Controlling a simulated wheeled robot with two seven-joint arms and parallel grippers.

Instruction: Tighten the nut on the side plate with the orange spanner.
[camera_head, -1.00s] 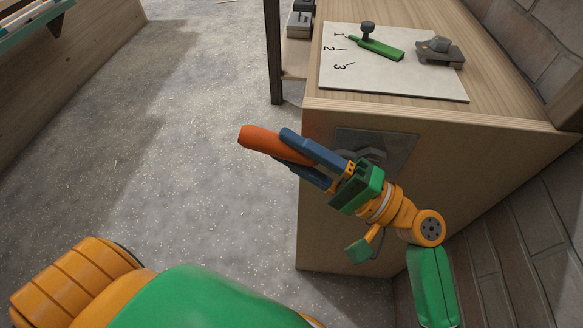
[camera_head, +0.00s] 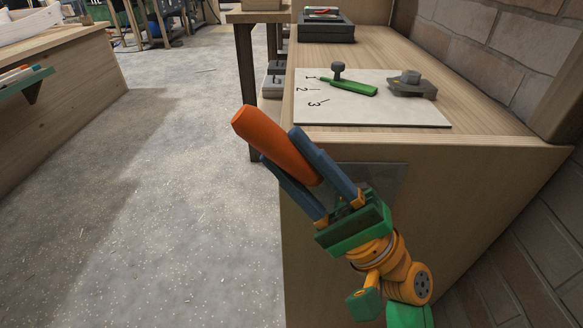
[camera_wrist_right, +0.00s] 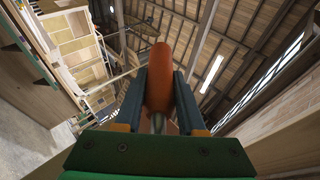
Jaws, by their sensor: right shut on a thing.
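The orange spanner (camera_head: 258,127) is held in my right gripper (camera_head: 280,148), with its thick orange handle between the two blue fingers and its end pointing up and left. In the right wrist view the orange handle (camera_wrist_right: 158,72) stands between the fingers (camera_wrist_right: 157,92); a thin grey part shows near the palm. The spanner's jaw end cannot be made out. The grey side plate (camera_head: 387,180) is on the bench's near side panel, partly behind my right gripper. The nut on it is hidden by the gripper. My left gripper is out of view.
A dark case (camera_head: 326,28) stands behind. A brick wall bounds the right. The floor at left is open.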

